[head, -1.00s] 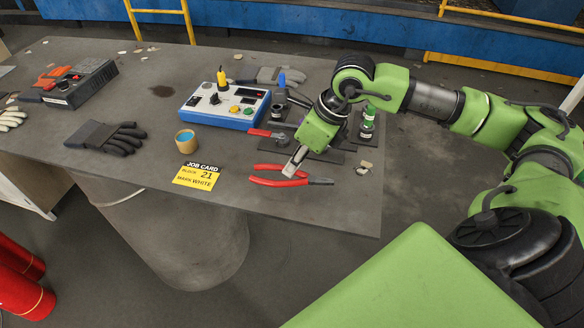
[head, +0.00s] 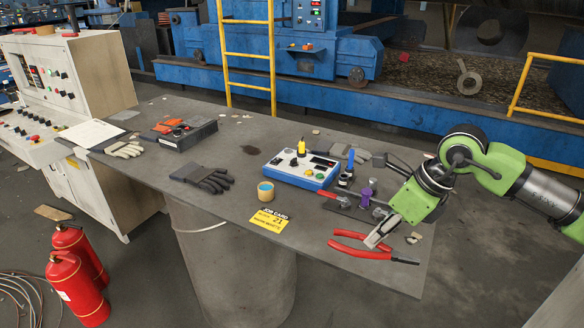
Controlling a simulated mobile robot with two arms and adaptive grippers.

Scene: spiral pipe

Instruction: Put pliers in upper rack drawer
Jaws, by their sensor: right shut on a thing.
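The pliers (head: 358,252) have red handles and dark jaws and are at the table's front right edge, handles to the left, jaws to the right. My right gripper (head: 376,238) reaches down onto them from the right and is shut on them near the handles and pivot. The pliers look level with the table top; I cannot tell whether they touch it. My left gripper is not in view. No rack with drawers can be made out.
On the grey table (head: 300,228) are a blue-white control box (head: 300,170), a cup (head: 265,190), a yellow job card (head: 268,220), dark gloves (head: 203,178) and small tools by my right arm. Red fire extinguishers (head: 75,285) stand on the floor left; a control cabinet (head: 75,75) stands behind.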

